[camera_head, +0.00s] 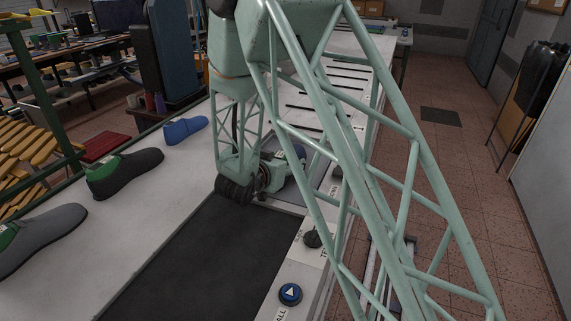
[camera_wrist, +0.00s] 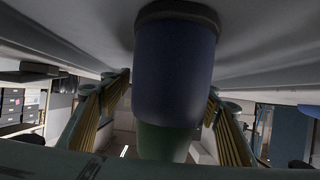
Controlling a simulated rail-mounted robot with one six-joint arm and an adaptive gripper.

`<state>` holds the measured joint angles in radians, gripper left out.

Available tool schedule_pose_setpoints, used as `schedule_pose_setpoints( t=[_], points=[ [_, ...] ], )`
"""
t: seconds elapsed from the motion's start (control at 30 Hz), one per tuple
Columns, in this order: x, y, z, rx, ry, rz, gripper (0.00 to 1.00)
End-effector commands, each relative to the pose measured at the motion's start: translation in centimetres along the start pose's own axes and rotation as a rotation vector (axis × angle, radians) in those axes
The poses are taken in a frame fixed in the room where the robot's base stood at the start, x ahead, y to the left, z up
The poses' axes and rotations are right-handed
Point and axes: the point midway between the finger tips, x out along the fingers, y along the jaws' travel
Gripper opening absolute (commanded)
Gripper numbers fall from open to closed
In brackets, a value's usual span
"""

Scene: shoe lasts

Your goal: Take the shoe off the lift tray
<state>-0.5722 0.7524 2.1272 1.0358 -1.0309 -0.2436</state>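In the wrist view a dark blue shoe (camera_wrist: 172,75) with a green last (camera_wrist: 163,140) stands between the two fingers of my gripper (camera_wrist: 170,95). The fingers have yellow ribbed pads, one on each side of the shoe, their tips very close to its sides. Whether they press on it is not clear. In the head view my gripper (camera_head: 278,172) is low over the far end of the bench, and a bit of the blue shoe (camera_head: 299,152) shows beside it. A grey plate, perhaps the lift tray (camera_head: 283,206), shows beneath; most of it is hidden by my arm.
A wide black mat (camera_head: 195,265) lies in front. A grey shoe (camera_head: 40,236), a black shoe (camera_head: 125,172) and another blue shoe (camera_head: 185,129) stand along the left.

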Motion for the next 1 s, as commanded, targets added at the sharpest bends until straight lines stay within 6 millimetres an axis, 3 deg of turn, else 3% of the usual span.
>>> schedule_pose_setpoints(
  t=[0.4,1.0],
  points=[
    [0.0,0.0,0.0,0.0,0.0,0.0,0.17],
    [-0.4,-0.1,-1.2,0.002,0.003,-0.001,0.16]
  ],
)
